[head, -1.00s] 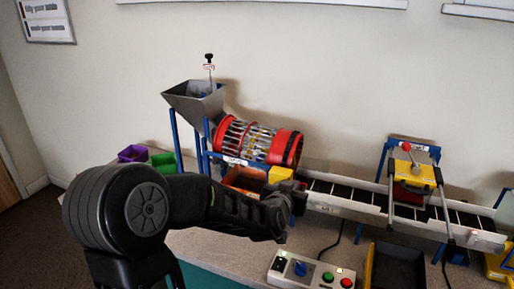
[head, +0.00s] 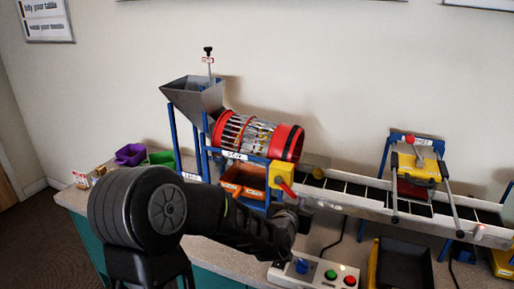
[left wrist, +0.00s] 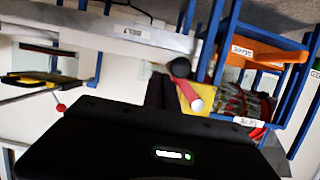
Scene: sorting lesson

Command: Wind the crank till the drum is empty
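The red-ended sorting drum (head: 258,137) lies tilted on a blue frame, with pale and yellowish pieces visible between its bars. A yellow box (head: 282,173) sits below its right end, with the red crank (head: 286,189) on its front. In the left wrist view the crank (left wrist: 187,92) shows a red arm, a black knob and a white end. My left gripper (head: 302,216) is just below and right of the crank in the head view. Its dark fingers (left wrist: 160,92) appear beside the knob; contact and opening are unclear. My right gripper is out of view.
A grey hopper (head: 196,98) feeds the drum's left end. A conveyor (head: 365,203) runs right beneath a yellow press (head: 418,168). A control box (head: 315,272) and dark tray (head: 402,265) stand in front.

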